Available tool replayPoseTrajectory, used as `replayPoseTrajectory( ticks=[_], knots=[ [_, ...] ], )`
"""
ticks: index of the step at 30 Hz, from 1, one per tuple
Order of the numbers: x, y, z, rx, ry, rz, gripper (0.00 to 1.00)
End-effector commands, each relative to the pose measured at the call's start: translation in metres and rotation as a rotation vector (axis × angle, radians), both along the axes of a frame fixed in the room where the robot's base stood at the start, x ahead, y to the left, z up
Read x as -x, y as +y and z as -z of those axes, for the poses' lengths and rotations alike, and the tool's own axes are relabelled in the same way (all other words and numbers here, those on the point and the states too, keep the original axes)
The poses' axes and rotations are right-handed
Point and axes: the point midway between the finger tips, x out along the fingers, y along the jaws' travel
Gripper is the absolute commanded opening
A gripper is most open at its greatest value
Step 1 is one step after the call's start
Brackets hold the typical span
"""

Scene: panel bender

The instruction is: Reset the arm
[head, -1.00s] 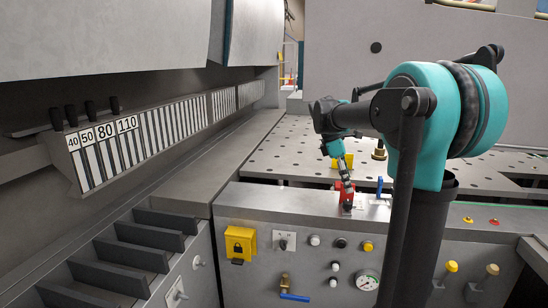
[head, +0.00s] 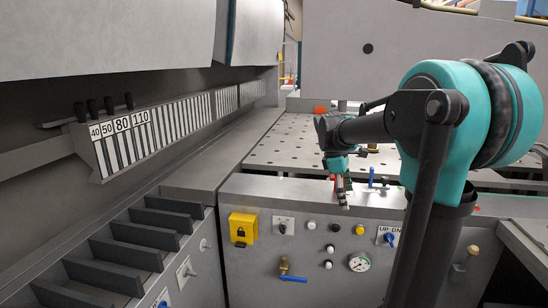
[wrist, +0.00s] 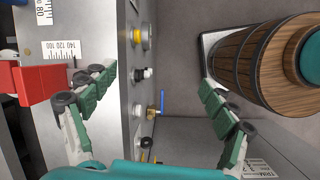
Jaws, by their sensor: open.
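My teal arm reaches from the right in the head view, and my gripper (head: 343,194) hangs beside the top front edge of the grey control panel (head: 262,205). In the wrist view my gripper (wrist: 160,88) has its two green-padded fingers spread wide apart, with nothing between them. The panel front also shows in the wrist view (wrist: 118,60), behind and left of the fingers. A red block (wrist: 35,80) lies by the left finger, apart or touching I cannot tell. In the head view it is mostly hidden by the gripper.
The panel front carries a yellow lock box (head: 242,229), a gauge (head: 360,262) and a blue-handled valve (head: 290,278). Behind it is a perforated table (head: 280,150). A numbered tool rack (head: 120,140) runs along the left. A wood-slatted round body (wrist: 262,65) fills the right of the wrist view.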

Motion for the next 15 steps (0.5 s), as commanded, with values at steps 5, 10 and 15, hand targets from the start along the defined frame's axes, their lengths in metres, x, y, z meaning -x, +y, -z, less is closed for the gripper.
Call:
replayPoseTrajectory(
  ticks=[5,10,15],
  knots=[
    [0.027,0.005,0.033,-0.054,-0.100,0.150,0.85],
    [0.065,0.013,0.077,-0.138,-0.227,0.361,0.85],
    [0.127,0.027,0.139,-0.287,-0.385,0.689,0.85]
  ],
)
